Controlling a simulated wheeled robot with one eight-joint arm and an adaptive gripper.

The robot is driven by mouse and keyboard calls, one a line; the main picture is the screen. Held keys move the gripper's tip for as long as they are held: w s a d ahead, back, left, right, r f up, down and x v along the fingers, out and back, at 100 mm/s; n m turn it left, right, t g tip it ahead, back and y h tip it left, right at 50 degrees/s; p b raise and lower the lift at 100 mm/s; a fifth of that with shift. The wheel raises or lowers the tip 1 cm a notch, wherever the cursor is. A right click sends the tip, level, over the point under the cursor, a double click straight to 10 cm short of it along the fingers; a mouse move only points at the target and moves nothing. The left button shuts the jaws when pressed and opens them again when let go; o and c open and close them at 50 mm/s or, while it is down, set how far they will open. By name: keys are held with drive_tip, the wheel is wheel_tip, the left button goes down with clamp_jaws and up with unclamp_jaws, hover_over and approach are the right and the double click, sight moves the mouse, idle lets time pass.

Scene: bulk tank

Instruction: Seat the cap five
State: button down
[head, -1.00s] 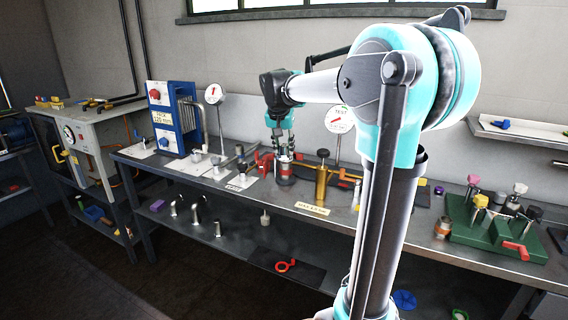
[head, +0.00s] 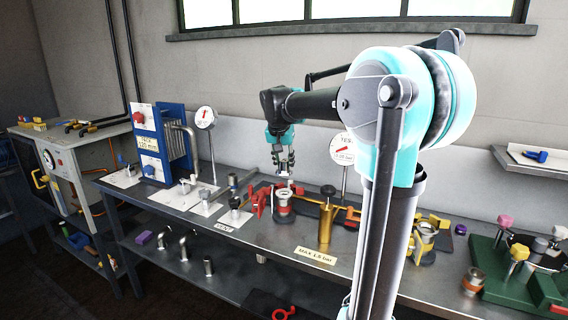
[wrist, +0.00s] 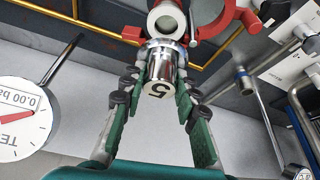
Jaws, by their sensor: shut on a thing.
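Cap five is a shiny metal cap marked "5" (wrist: 158,82). It sits between the green-padded fingers of my gripper (wrist: 163,78), which is shut on it. In the wrist view, an open round port with a pale inside (wrist: 166,19) lies just beyond the cap. A red clamp (wrist: 217,22) is beside that port. In the head view, my gripper (head: 283,170) hangs above the metal fitting with the red clamp (head: 284,204) on the bench, with a small gap between. The cap is too small there to make out clearly.
A brass cylinder with a black knob (head: 326,220) stands right of the fitting. A test gauge (head: 343,150) stands behind. Several valve parts and a blue plate unit (head: 172,142) are left. A green rack (head: 518,272) stands at right.

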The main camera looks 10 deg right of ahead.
idle(0.3)
drive_tip(key=shift+f, duration=3.75)
drive_tip(key=c, duration=1.1)
unclamp_jaws()
drive_tip(key=shift+o, duration=0.2)
drive_tip(key=v, duration=1.2)
